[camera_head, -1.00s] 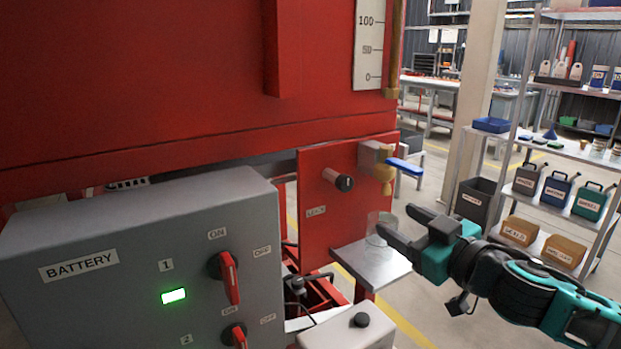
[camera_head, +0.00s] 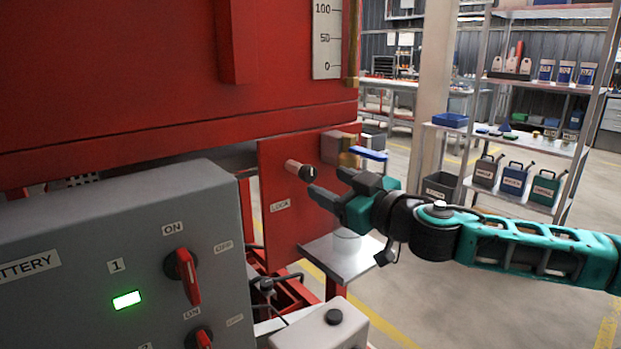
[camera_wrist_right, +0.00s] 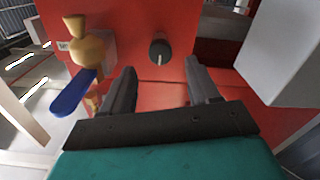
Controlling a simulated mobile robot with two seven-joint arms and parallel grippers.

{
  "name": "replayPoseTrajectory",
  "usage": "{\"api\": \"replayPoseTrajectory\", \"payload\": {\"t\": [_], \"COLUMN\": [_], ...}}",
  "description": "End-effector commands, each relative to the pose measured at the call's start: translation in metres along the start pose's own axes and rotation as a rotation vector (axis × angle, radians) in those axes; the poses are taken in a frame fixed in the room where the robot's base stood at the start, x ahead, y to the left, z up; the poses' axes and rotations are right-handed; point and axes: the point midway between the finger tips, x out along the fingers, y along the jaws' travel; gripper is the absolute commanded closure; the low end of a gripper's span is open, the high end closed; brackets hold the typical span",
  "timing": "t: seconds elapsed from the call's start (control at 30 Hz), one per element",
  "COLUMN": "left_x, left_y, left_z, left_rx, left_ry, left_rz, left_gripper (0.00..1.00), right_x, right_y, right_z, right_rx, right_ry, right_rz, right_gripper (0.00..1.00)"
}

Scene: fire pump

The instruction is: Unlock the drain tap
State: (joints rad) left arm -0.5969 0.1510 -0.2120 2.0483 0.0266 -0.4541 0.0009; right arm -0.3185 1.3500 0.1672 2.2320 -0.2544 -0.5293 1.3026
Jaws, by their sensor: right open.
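The lock knob (camera_head: 307,172) is black with a light mark, on a short copper-coloured stem, on the red panel (camera_head: 282,235) above a LOCK label. It also shows in the right wrist view (camera_wrist_right: 159,51), ahead of and between the fingers, apart from them. The brass drain tap (camera_head: 348,159) with its blue lever (camera_head: 368,153) sits to the right of the knob; the lever is at the left in the right wrist view (camera_wrist_right: 73,94). My right gripper (camera_head: 325,186) is open and empty, just right of and below the knob. My left gripper is not in view.
The grey battery box (camera_head: 85,285) with red switches fills the lower left. A shelving unit (camera_head: 530,140) stands back right; open floor lies right of the panel.

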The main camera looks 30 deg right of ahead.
Motion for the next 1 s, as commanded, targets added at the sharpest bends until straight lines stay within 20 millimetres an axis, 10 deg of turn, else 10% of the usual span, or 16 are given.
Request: {"api": "replayPoseTrajectory", "payload": {"t": [1.0], "left_x": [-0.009], "left_y": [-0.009], "left_z": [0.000], "left_rx": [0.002], "left_ry": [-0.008], "left_rz": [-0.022], "left_gripper": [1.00], "right_x": [0.058], "right_y": [0.002], "right_z": [-0.002], "right_rx": [0.000], "right_ry": [0.001], "right_rz": [0.002], "right_gripper": [0.40]}}
